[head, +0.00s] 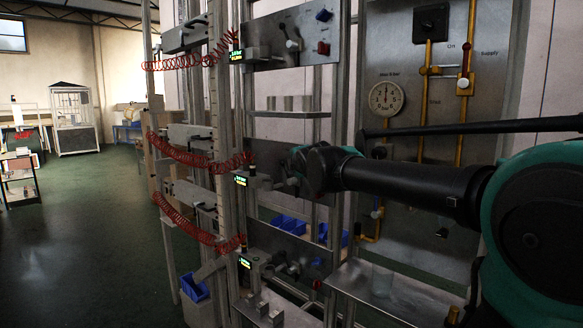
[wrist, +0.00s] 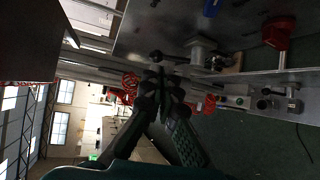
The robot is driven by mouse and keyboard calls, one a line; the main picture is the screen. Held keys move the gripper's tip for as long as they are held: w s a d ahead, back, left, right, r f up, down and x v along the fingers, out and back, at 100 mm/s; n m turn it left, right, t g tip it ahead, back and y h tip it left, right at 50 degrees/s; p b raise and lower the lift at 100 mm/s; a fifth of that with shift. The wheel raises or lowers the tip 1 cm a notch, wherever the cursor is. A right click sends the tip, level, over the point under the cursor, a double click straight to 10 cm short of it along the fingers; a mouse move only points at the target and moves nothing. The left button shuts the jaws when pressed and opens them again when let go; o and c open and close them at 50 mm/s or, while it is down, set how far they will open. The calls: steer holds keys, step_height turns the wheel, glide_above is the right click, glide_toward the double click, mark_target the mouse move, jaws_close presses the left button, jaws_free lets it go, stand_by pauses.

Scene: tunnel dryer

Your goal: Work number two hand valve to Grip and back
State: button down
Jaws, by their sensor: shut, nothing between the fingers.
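The middle station's panel (head: 270,165) is mostly hidden behind my arm in the head view. In the wrist view the metal panel (wrist: 170,30) fills the top. A metal hand valve (wrist: 205,52) sits on it, with a dark lever ending in a round black knob (wrist: 155,57) to the left. My gripper (wrist: 160,82) is shut and empty, its fingertips just below the lever in the picture. I cannot tell whether they touch it. In the head view the fingers are hard to make out beside the middle panel. The valve's position label is not readable.
A red knob (wrist: 279,33) and a blue knob (wrist: 212,7) are on the same panel. Similar stations lie above and below, with red coiled hoses (head: 185,62) along the left. A gauge board (head: 385,100) stands right. Open floor (head: 80,220) lies left.

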steer(key=r+v, duration=0.1)
steer(key=v, duration=0.6)
steer(key=shift+r, duration=0.2)
steer(key=shift+a, duration=0.1)
steer(key=s+d+f+m+g+h, duration=0.1)
steer(key=s+d+f+m+g, duration=0.2)
steer(key=f, duration=0.5)
steer(key=s+d+f+m+h, duration=0.1)
steer(key=d+f+m, duration=0.25)
steer(key=f, duration=0.55)
steer(key=s+d+f+m+g+h, duration=0.1)
steer(key=s+d+f+m+g, duration=0.15)
steer(key=f+m, duration=0.4)
steer(key=s+d+f+m+g, duration=0.2)
steer(key=s+f+m, duration=0.2)
steer(key=s+f, duration=0.6)
steer(key=s+d+f+m+g, duration=0.2)
steer(key=s+f+m, duration=0.3)
steer(key=s+f, duration=0.4)
step_height(320, 180, down, 3)
steer(key=shift+s+f+g, duration=0.25)
steer(key=shift+s+g, duration=0.1)
steer(key=shift+g, duration=0.3)
stand_by(1.3)
